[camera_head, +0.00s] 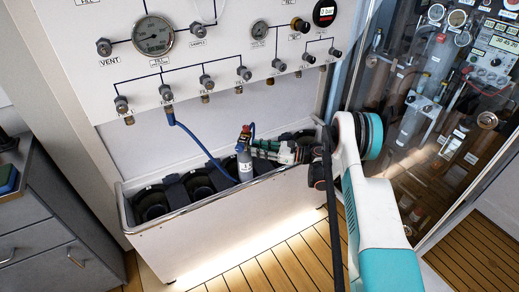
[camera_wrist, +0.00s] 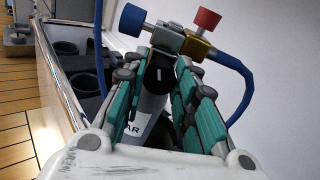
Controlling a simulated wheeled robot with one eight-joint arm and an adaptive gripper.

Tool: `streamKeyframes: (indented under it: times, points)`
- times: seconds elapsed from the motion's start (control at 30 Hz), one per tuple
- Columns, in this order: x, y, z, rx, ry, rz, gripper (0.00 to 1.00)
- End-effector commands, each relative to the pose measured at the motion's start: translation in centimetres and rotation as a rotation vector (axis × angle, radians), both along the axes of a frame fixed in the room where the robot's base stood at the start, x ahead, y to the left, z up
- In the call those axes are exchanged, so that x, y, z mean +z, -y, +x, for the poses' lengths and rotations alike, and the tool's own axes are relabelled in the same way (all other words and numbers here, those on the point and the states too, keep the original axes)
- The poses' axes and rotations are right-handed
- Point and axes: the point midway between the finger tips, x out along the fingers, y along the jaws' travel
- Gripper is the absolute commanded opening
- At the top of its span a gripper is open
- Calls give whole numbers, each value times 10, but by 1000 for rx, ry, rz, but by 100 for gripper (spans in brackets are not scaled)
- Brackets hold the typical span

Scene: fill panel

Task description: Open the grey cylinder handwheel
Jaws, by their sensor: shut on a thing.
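The grey cylinder (camera_head: 245,168) stands upright in the white trough, below the panel. In the wrist view, its grey body (camera_wrist: 150,110) carries a metal valve (camera_wrist: 168,38). A blue knob (camera_wrist: 132,20) is at the left of the valve, and a red knob (camera_wrist: 207,19) at the right. The exact contacts are partly hidden.
The white trough (camera_head: 230,216) has several dark round holders, some empty left of the cylinder. A blue hose (camera_head: 193,140) runs from the panel (camera_head: 105,75) to the valve. A glass-fronted cabinet (camera_head: 440,100) stands right, grey drawers (camera_head: 50,235) left. Wooden floor lies in front.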

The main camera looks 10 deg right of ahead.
Motion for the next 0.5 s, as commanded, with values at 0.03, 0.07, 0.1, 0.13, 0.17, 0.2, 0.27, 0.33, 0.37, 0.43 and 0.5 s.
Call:
streamKeyframes:
  times: [0.03,0.07,0.1,0.13,0.17,0.2,0.27,0.33,0.37,0.43,0.5]
  points:
    - [0,0,0,0,38,-24,2]
    - [0,0,0,1,63,-38,2]
    - [0,0,-1,1,95,-57,2]
    - [-1,0,-1,1,121,-72,2]
    - [-1,0,-1,1,146,-86,2]
    - [-1,0,-1,1,178,-105,2]
    - [-1,-1,-1,1,228,-134,2]
    - [-1,-1,-1,1,285,-167,2]
    - [-1,-1,-1,1,310,-181,2]
    - [-1,-1,-1,2,367,-215,2]
    - [-1,-1,-1,2,424,-248,2]
